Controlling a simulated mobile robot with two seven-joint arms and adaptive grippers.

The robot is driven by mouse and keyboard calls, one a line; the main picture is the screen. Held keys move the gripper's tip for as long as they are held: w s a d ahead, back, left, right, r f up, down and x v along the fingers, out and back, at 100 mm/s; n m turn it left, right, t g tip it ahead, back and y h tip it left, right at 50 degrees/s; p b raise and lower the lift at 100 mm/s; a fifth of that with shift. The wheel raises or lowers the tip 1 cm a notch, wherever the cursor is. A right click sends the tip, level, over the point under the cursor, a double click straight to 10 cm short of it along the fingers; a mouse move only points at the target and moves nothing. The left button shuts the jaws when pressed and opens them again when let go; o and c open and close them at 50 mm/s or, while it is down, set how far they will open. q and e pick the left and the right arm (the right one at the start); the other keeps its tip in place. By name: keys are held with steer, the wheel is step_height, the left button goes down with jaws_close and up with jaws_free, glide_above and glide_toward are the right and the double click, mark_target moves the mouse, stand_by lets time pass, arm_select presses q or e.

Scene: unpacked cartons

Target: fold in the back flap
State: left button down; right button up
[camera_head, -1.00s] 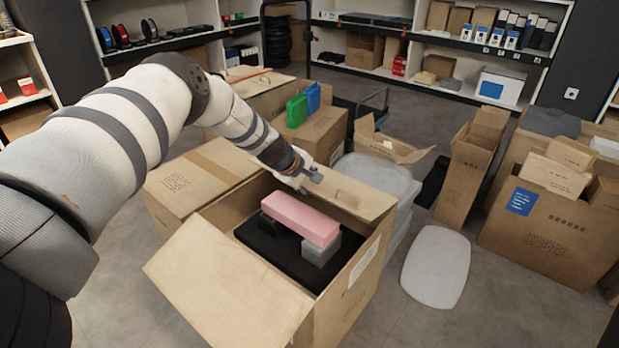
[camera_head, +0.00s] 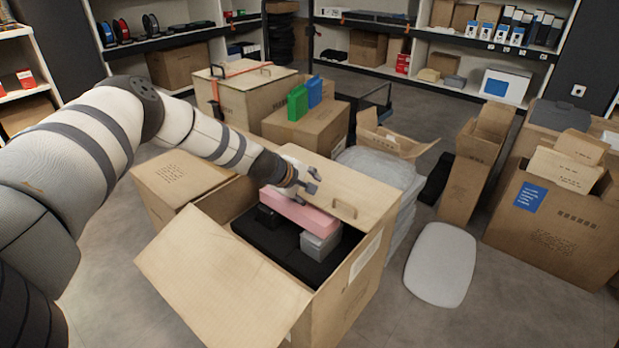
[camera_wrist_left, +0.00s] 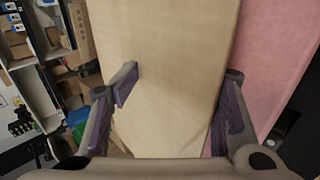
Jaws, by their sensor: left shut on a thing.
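The open carton (camera_head: 345,300) stands in front of me in the head view. My left gripper (camera_head: 308,183) is at the flap's left half, above the pink block (camera_head: 300,212). In the left wrist view the flap (camera_wrist_left: 170,60) lies between the two fingers of the left gripper (camera_wrist_left: 180,90), which is shut on it. The pink block (camera_wrist_left: 275,60) shows beyond the flap's edge. My right gripper is in neither view.
The carton's near flap (camera_head: 215,275) spreads outward to the front left. Grey blocks (camera_head: 320,243) and black padding (camera_head: 280,260) lie inside the carton. A closed carton (camera_head: 180,180) stands close on the left. A white cushion (camera_head: 440,265) lies on the floor at right.

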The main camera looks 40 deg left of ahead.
arm_select(q)
steer(key=shift+s+d+f, duration=0.1)
steer(key=shift+d+f, duration=0.1)
steer(key=shift+f, duration=0.25)
steer(key=c, duration=1.7)
jaws_free()
steer(key=shift+f, duration=0.1)
steer(key=shift+c, duration=0.6)
steer(key=shift+d, duration=0.1)
steer(key=v, duration=0.8)
steer(key=shift+w+a+r, duration=0.25)
steer(key=shift+a+r, duration=0.05)
steer(key=shift+r, duration=0.1)
